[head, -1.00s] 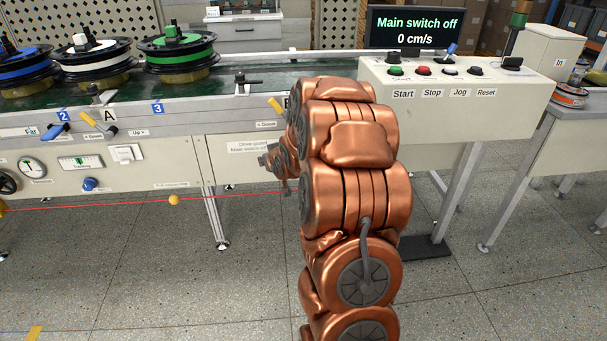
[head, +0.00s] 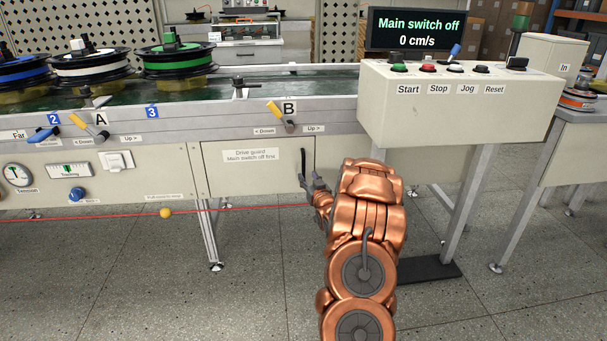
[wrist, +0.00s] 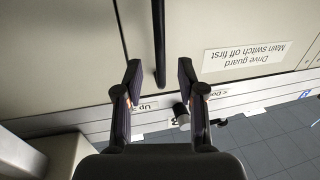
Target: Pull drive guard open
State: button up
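The drive guard (head: 235,182) is a pale panel on the front of the machine below lever B, with a label reading "Drive guard, Main switch off first" (wrist: 248,56). It looks closed, flush with the panels around it. Its dark upright handle (head: 303,163) is near its right edge. My gripper (head: 314,183) is at the handle's lower part. In the wrist view, my gripper (wrist: 159,75) is open, and the handle (wrist: 158,42) runs between its two fingers with gaps on both sides. The display (head: 416,29) reads "Main switch off" and "0 cm/s".
A control box (head: 455,105) with Start, Stop, Jog and Reset juts out to the right of the guard. Lever B (head: 281,117) sits above the guard. A red cord (head: 110,216) runs low across the front, with a yellow ball (head: 165,213). Floor in front is clear.

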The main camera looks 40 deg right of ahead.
aim_at(304, 171)
jog(key=b+x, duration=0.1)
jog(key=x, duration=0.3)
jog(key=shift+f, duration=0.2)
jog(key=shift+x, duration=1)
jog(key=shift+r, duration=0.1)
grip_shut()
